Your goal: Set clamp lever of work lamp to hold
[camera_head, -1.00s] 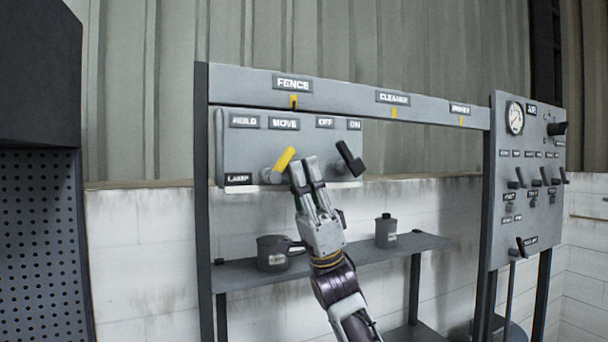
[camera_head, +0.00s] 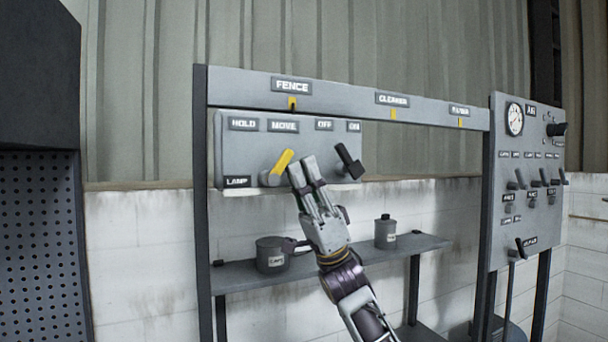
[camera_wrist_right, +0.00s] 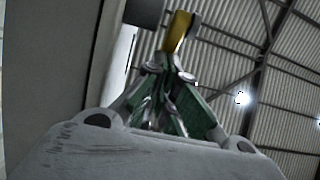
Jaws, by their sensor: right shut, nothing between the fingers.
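The yellow clamp lever (camera_head: 284,161) sits on the grey lamp panel (camera_head: 230,152), under the HOLD and MOVE labels. It tilts up and to the right, toward MOVE. A black lever (camera_head: 348,160) sits to its right under OFF and ON, tilting up-left. My right gripper (camera_head: 301,165) is shut and empty, its fingertips just right of the yellow lever. In the right wrist view the yellow lever (camera_wrist_right: 179,32) stands just beyond the fingertips (camera_wrist_right: 168,62); whether they touch it I cannot tell. My left gripper is not in view.
Below the panel a shelf (camera_head: 235,277) holds a dark pot (camera_head: 271,255) and a small canister (camera_head: 385,232). A rail (camera_head: 345,98) with FENCE and CLEANER labels runs above. A gauge panel (camera_head: 510,220) with several levers stands at the right.

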